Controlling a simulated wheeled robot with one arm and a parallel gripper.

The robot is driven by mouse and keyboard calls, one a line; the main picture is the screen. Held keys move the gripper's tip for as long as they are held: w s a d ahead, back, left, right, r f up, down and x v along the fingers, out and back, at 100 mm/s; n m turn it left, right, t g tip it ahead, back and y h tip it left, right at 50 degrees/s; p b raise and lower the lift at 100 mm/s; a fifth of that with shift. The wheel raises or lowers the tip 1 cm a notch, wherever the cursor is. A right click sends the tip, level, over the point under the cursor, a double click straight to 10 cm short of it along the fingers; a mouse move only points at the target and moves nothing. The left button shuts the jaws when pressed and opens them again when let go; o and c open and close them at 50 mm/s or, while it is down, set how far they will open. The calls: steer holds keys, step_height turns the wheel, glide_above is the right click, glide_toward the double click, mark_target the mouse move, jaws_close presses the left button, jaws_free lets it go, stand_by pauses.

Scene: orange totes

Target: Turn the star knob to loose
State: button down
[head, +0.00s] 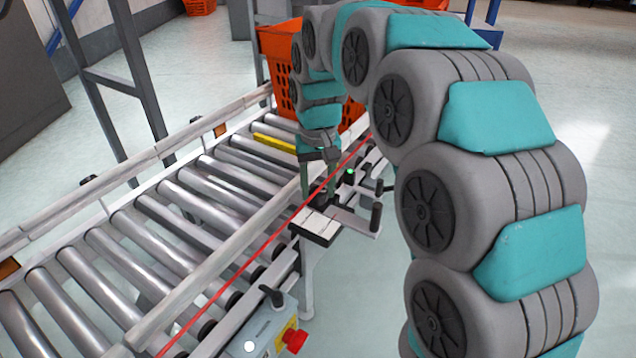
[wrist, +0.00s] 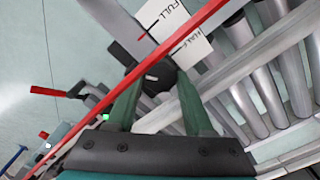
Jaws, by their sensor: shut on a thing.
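The black star knob (wrist: 143,58) is between the fingertips of my gripper (wrist: 158,78) in the wrist view. The green fingers are closed on its sides. A small light dot shows on the knob. White label plates lie beyond it; one reads "FULL" (wrist: 172,14), and the text on the other (wrist: 193,45) is partly cut off. In the head view my gripper (head: 319,188) points down at the conveyor's near side rail, and its fingers hide the knob.
A roller conveyor (head: 195,205) runs along the left. A red cord (head: 250,258) passes close by my gripper. An orange tote (head: 278,45) stands behind the arm. A control box with a red button (head: 292,340) and a black-ended bracket (head: 376,216) are near the rail.

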mark_target(318, 191)
steer(key=n+p, duration=0.1)
steer(key=n, duration=0.5)
steer(key=shift+r+p, duration=0.2)
steer(key=shift+p, duration=0.15)
steer(key=n+p, duration=0.1)
steer(key=n, duration=0.4)
steer(key=shift+f, duration=0.1)
steer(key=shift+c, duration=1.4)
jaws_free()
step_height(318, 191, up, 8)
steer(key=shift+f, duration=0.15)
